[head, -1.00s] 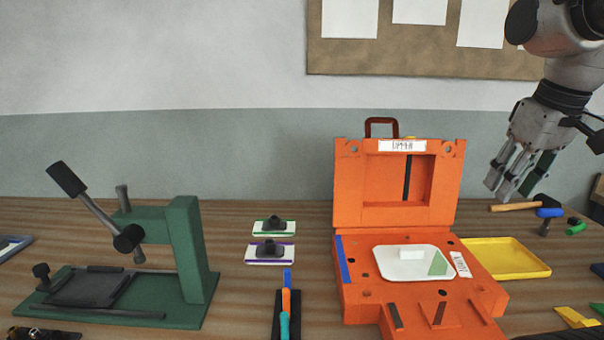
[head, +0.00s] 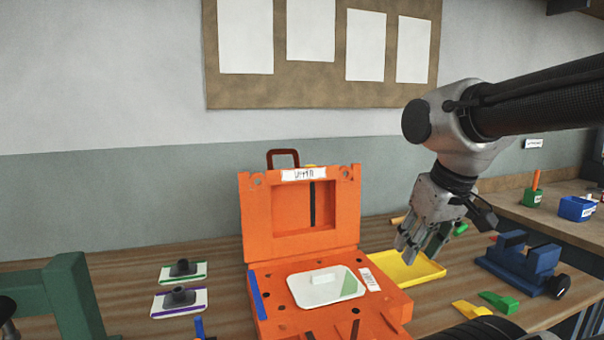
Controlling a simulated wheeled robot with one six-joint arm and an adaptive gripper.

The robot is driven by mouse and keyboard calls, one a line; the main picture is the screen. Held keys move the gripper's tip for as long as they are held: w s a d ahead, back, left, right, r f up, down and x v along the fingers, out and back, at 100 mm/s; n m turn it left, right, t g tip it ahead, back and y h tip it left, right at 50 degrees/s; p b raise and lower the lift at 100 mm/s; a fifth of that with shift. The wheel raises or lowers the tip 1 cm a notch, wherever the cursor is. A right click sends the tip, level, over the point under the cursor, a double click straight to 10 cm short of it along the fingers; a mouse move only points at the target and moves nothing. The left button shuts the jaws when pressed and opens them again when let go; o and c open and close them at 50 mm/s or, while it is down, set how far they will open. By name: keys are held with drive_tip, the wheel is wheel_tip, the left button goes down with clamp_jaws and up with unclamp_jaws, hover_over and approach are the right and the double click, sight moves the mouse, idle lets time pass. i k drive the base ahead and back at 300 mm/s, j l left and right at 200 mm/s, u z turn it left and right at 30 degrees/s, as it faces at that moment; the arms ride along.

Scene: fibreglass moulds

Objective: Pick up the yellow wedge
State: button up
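The yellow wedge (head: 471,311) lies on the bench at the lower right, beside a green wedge (head: 499,302). Its near side is close to a dark rounded shape at the bottom edge of the picture. My gripper (head: 422,254) points down in front of the yellow tray, up and to the left of the yellow wedge and well apart from it. Its fingers are spread with a gap between them, and I see nothing held there.
An orange hinged mould case (head: 300,215) stands open left of my gripper, with a white plate (head: 310,298) in it. A yellow tray (head: 385,268) lies behind its right side. A blue vise (head: 520,262) stands right of the tray, behind the wedges. Bare bench lies left of the wedges.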

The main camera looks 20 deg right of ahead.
sight(471, 311)
drive_tip(key=k+l+z, duration=0.25)
drive_tip(key=l, duration=0.35)
drive_tip(key=l+z, duration=0.25)
drive_tip(key=l, duration=0.35)
